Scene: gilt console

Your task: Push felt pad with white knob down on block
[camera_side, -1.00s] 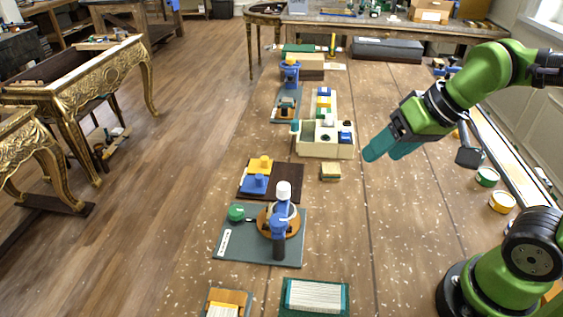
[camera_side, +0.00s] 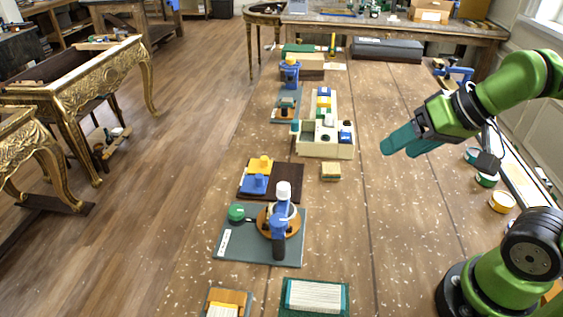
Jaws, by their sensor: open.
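A white knob (camera_side: 283,190) stands upright on a blue upright tool (camera_side: 279,236) in the lower middle. A round orange-brown wooden block (camera_side: 292,228) sits around its foot on a grey-green mat (camera_side: 255,256). A felt pad is too small to make out under the knob, and I cannot tell whether it touches the block. My gripper (camera_side: 399,148) has teal fingers and is open and empty. It hangs over the right part of the table, well apart from the knob and further back.
A green knob (camera_side: 236,212) lies on the mat's left. Behind are a dark board with yellow and blue pieces (camera_side: 257,180), a small tan block (camera_side: 331,171) and a cream box (camera_side: 325,149). Round tins (camera_side: 502,202) stand at right. The table's centre right is clear.

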